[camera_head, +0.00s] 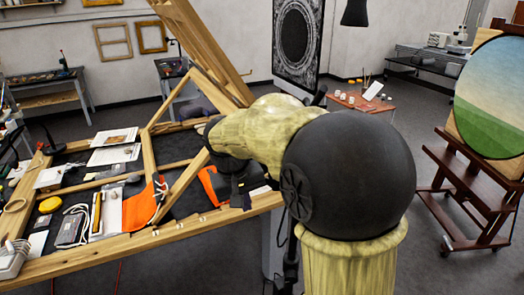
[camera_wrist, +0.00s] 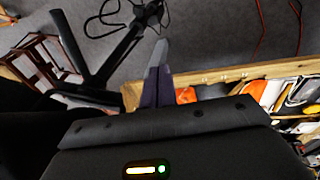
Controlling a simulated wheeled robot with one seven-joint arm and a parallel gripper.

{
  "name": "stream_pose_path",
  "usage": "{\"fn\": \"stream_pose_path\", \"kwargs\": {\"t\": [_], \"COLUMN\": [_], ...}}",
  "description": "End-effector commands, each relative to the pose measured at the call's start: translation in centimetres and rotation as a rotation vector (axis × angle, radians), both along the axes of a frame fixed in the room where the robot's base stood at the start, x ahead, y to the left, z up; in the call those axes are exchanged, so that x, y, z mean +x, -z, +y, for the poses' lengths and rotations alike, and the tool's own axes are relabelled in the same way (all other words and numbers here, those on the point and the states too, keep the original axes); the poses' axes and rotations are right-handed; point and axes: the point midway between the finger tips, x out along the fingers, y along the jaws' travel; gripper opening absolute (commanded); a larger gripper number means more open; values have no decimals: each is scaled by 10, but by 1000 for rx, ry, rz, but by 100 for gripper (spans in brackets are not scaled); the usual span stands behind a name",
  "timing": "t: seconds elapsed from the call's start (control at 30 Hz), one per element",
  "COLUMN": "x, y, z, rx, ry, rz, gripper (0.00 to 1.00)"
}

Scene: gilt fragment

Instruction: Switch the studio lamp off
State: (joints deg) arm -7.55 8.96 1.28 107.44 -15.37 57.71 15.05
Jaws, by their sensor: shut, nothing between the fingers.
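A black lamp shade (camera_head: 355,12) shows at the top of the head view, cut off by the picture edge. I cannot tell whether it is the studio lamp, and no switch shows clearly. My gripper (camera_head: 240,192) is over the right part of the wooden-framed worktable (camera_head: 160,236), largely hidden behind my arm. In the wrist view, my gripper (camera_wrist: 160,52) has its fingers together and empty, pointing past the table's edge towards the floor. A black stand (camera_wrist: 135,35) with a looped cable (camera_wrist: 108,12) is beyond the fingers; I cannot tell what it carries.
An orange cloth (camera_head: 143,205), a yellow round thing (camera_head: 50,204) and several papers and tools lie on the worktable. A wooden easel (camera_head: 470,190) with a round landscape painting (camera_head: 495,95) stands at the right. Open grey floor lies between the easel and worktable.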

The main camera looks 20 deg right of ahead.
Motion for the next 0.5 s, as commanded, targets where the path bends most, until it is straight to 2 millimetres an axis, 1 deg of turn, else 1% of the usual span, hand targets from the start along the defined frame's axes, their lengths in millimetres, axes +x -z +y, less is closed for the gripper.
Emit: {"fn": "stream_pose_path", "kwargs": {"t": [0.03,0.07,0.1,0.17,0.2,0.27,0.3,0.4,0.5], "x": [-13,-20,-29,-44,-55,-71,-82,-107,-124], "y": [26,38,54,77,92,113,126,153,168], "z": [-3,-4,-5,-7,-8,-10,-11,-15,-17], "rx": [26,44,65,96,115,142,158,186,200], "ry": [-6,-12,-19,-24,-26,-26,-22,-14,-5], "rz": [5,3,-1,-6,-13,-25,-32,-55,-73], "gripper": [0,0,0,0,0,0,0,0,0]}}
